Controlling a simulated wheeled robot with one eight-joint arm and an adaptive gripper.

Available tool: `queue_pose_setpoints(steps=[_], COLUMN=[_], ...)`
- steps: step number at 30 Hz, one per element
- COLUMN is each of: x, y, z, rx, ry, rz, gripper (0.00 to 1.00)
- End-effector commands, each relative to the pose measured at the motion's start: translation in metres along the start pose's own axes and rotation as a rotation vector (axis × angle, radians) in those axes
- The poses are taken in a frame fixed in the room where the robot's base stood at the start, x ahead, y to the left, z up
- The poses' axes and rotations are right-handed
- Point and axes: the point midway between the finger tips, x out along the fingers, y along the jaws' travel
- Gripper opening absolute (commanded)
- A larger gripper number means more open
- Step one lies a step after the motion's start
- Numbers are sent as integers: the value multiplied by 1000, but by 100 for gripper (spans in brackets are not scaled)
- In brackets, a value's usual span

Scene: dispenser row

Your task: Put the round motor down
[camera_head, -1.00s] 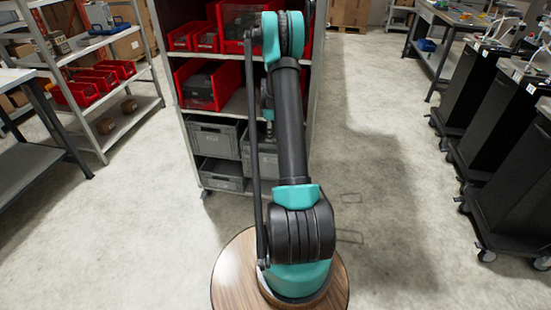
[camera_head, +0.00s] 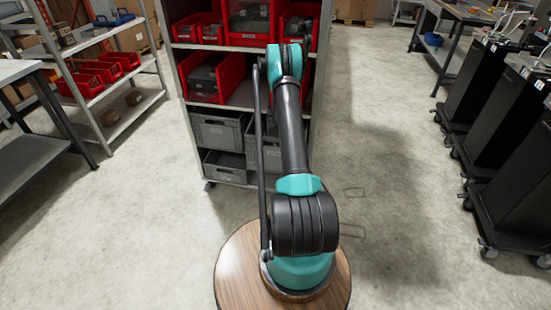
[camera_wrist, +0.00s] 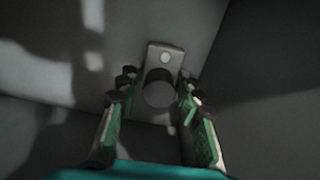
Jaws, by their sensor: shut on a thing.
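In the wrist view, the two fingers of my gripper (camera_wrist: 156,98) are closed in on the sides of the round motor (camera_wrist: 159,93). It shows as a dark, round body with a pale grey plate with a light hole (camera_wrist: 165,55) at its far end. Plain, dim grey surfaces lie behind it; I cannot tell whether the motor touches one. In the head view my arm reaches toward the shelf rack, and my gripper and the motor are hidden behind the arm.
The shelf rack (camera_head: 171,72) holds red bins (camera_head: 208,77) on upper shelves and grey crates (camera_head: 217,129) below. A side rack (camera_head: 121,103) stands left, black carts (camera_head: 525,150) right. The floor (camera_head: 400,190) between rack and carts is clear.

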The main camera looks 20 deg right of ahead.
Motion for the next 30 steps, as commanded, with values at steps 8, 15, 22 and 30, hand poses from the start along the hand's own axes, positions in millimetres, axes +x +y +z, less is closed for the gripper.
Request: queue_pose_setpoints(steps=[8, 15, 22, 30], x=[28, 29, 31, 30], y=[0, 0, 0, 0], z=[0, 0, 0, 0], rx=[0, 0, 0, 0], ry=[0, 0, 0, 0], rz=[0, 0, 0, 0], gripper=[0, 0, 55, 56])
